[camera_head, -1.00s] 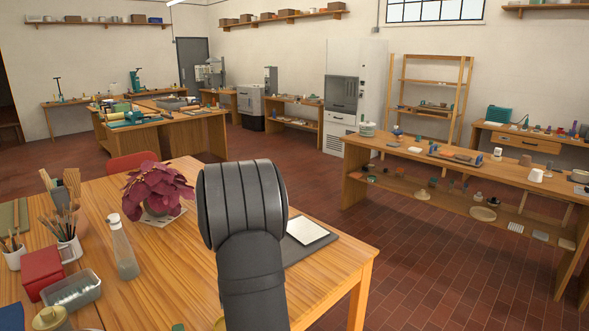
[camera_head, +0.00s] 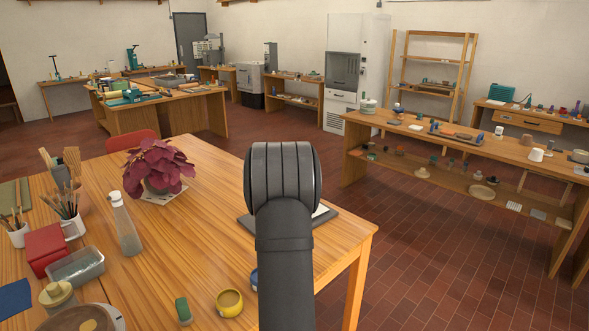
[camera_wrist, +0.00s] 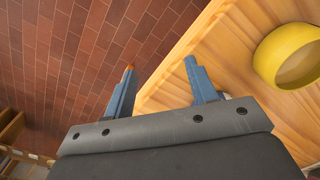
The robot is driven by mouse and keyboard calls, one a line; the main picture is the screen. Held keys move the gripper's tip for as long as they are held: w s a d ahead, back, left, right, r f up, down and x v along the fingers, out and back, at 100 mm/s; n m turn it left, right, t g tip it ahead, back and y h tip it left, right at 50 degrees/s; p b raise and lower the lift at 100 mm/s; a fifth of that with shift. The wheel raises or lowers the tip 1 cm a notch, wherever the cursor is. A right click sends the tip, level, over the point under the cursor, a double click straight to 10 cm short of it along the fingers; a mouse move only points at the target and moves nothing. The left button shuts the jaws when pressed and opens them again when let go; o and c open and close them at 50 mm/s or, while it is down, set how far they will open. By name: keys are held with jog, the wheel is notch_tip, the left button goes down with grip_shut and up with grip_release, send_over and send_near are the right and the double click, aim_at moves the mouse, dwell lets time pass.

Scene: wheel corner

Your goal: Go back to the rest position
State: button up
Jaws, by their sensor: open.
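My gripper (camera_wrist: 160,82) shows in the wrist view with its two blue fingers apart and nothing between them. It is over the edge of the wooden table (camera_wrist: 165,98), with the red brick floor beyond on the left. A yellow ring-like dish (camera_wrist: 288,58) is on the table to the right of the fingers, apart from them. In the head view my dark arm stands up in front of the table, and the gripper is hidden there.
My arm partly covers a dark board (camera_head: 328,219). A bench (camera_head: 455,157) stands at right.

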jog(key=a+r, duration=0.1)
jog(key=a, duration=0.1)
jog(key=w+a+r+n, duration=0.1)
jog(key=a, duration=0.2)
jog(key=w+a+r+n, duration=0.1)
jog(key=a, duration=0.1)
jog(key=shift+a+r, duration=0.2)
jog(key=shift+a, duration=0.2)
jog(key=shift+o, duration=0.5)
